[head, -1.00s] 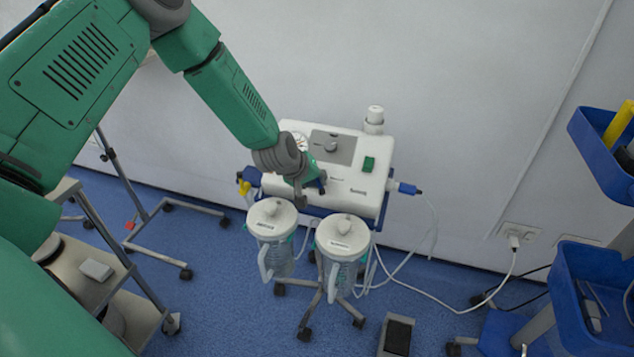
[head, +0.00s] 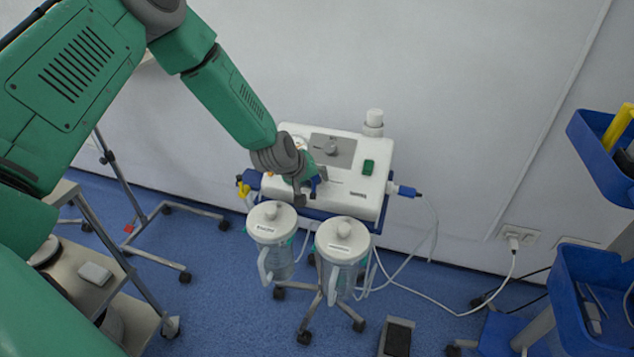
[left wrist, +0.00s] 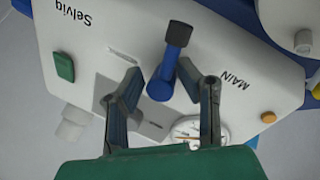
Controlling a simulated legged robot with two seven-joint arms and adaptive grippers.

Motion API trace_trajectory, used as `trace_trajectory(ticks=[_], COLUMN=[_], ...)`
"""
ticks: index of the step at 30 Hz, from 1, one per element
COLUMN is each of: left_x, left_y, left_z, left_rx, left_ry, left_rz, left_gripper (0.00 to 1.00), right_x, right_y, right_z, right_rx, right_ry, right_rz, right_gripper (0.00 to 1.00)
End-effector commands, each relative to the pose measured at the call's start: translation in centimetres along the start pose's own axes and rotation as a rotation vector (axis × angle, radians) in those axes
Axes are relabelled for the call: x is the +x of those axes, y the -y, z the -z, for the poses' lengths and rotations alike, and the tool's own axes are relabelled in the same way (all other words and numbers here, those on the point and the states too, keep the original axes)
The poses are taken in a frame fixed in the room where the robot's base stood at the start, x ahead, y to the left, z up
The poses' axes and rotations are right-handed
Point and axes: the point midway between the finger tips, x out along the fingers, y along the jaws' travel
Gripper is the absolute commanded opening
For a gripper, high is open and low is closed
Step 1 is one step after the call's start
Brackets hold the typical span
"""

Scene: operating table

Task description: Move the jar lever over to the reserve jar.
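The jar lever (left wrist: 168,68) is a blue bar with a dark end, on the top of the white suction unit (head: 345,192). In the left wrist view the word MAIN is printed to its right. My left gripper (left wrist: 160,72) is open, with one finger on each side of the lever; the right-hand finger is close to it, and contact is unclear. In the head view my left gripper (head: 308,186) is over the unit's front left part. Two clear jars with white lids, a left jar (head: 272,238) and a right jar (head: 342,242), hang in front. Their labels are too small to read.
A grey panel with a knob (head: 331,148), a green switch (head: 368,167) and a white cap (head: 374,122) are on the unit. A steel trolley (head: 110,275) stands at the left, blue trays (head: 580,300) at the right, and a foot pedal (head: 397,338) on the floor. The wall is close behind.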

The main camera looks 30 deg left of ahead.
Motion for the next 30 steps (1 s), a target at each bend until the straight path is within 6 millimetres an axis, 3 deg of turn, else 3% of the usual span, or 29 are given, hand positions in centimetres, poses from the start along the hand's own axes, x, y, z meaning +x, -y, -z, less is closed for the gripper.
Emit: trace_trajectory(ticks=[8,21,30], left_x=[-0.5,-8.7,-11.5], left_y=[-0.1,0.3,0.4], left_z=[-0.4,0.0,0.1], left_rx=[0.002,-0.002,-0.002], left_ry=[0.006,0.006,0.007], left_rz=[0.003,0.0,0.001], left_gripper=[0.31,0.31,0.31], right_x=[0.0,-0.1,0.0], right_y=[-0.1,0.0,0.0], right_z=[-0.2,-0.2,-0.2], right_rx=[0.0,0.0,0.0], right_ry=[-0.003,-0.003,-0.003], right_rz=[0.001,0.0,0.0], right_gripper=[0.4,0.4,0.4])
